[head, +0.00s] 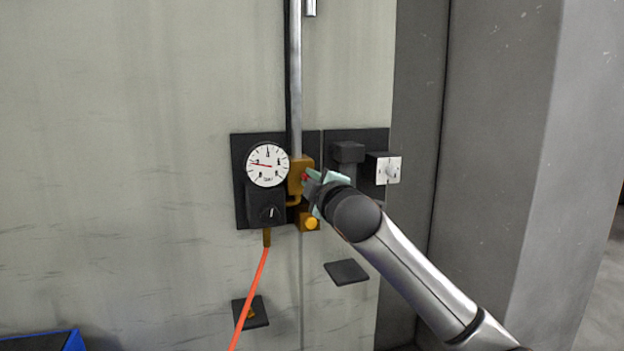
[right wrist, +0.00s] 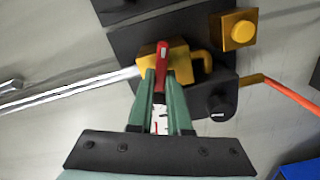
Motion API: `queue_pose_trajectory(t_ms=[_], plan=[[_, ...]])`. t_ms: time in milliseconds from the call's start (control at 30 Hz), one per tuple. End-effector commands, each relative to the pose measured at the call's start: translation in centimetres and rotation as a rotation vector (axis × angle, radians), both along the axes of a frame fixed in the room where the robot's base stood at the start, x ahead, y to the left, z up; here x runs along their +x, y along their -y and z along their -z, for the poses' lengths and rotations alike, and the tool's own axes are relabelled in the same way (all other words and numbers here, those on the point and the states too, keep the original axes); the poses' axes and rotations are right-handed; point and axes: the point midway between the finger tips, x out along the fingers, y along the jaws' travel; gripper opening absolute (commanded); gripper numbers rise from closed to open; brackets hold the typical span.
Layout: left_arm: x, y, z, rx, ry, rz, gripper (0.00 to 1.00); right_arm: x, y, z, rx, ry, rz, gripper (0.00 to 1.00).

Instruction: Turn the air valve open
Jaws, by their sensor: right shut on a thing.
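The air valve is a brass body (head: 296,172) on a black wall plate, at the foot of a vertical steel pipe. Its red handle (right wrist: 162,58) shows best in the right wrist view, where the brass body (right wrist: 180,52) lies behind it. My right gripper (head: 313,182) is at the valve, with its green fingers (right wrist: 160,84) shut on the red handle. My left gripper is in neither view.
A round white gauge (head: 267,165) and a black regulator knob (head: 269,213) sit left of the valve. An orange hose (head: 250,298) hangs below. A yellow button (head: 311,223) is beneath the valve. A white-faced switch box (head: 389,170) is at right.

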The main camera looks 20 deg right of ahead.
Motion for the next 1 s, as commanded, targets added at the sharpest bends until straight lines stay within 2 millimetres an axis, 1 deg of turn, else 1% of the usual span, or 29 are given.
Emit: queue_pose_trajectory(t_ms=[200, 500, 700, 1000], plan=[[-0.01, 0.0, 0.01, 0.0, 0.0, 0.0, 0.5, 0.0, -0.03, 0.28, -0.176, 0.006, 0.001, 0.0], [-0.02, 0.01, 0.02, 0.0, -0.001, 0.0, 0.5, -0.01, -0.09, 0.48, -0.331, 0.01, 0.0, 0.0], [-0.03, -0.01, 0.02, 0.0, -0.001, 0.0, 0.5, -0.01, -0.11, 0.56, -0.376, 0.012, 0.0, 0.0], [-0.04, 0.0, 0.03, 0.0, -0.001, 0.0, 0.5, 0.0, -0.14, 0.6, -0.388, 0.013, -0.001, 0.0]])
